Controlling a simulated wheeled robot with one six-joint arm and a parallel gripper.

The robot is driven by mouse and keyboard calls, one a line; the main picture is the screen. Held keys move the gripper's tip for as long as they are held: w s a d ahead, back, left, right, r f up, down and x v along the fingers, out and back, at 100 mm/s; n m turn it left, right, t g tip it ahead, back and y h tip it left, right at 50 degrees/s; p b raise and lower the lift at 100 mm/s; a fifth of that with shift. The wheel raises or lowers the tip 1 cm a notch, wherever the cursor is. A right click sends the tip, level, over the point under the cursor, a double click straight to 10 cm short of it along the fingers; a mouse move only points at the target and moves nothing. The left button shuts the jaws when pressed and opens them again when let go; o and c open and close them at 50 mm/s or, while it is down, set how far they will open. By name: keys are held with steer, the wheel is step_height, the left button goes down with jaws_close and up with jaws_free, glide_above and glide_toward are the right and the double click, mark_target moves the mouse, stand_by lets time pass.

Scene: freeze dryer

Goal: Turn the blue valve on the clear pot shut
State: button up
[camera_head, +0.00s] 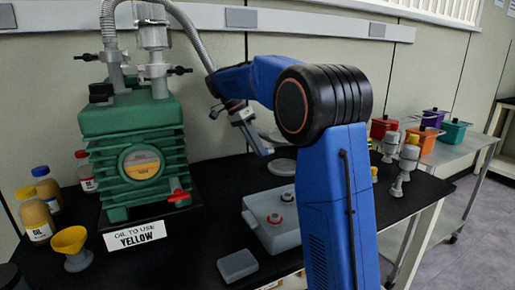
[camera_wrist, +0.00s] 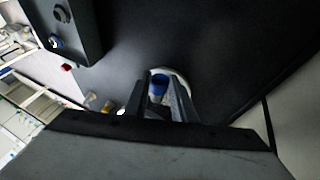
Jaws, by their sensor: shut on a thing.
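My gripper (camera_head: 264,148) reaches down behind my blue arm at the back of the black table. In the wrist view its two dark fingers (camera_wrist: 160,92) are closed around the blue valve (camera_wrist: 158,84). A pale round rim, apparently the clear pot (camera_wrist: 181,77), shows around and behind the valve. The pot's body is mostly hidden by the fingers. In the head view the valve cannot be made out, and the exact angle of its handle is not clear in either view.
A green pump (camera_head: 135,150) with a red tap stands left of the arm. A yellow funnel (camera_head: 70,241) and oil bottles (camera_head: 36,218) are at left. Coloured pots (camera_head: 453,132) stand on a cart at right.

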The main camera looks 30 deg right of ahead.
steer(key=o, duration=1.1)
steer(key=shift+c, duration=0.2)
steer(key=w+a+r, duration=0.1)
steer(key=w+a, duration=0.7)
steer(key=a, duration=0.2)
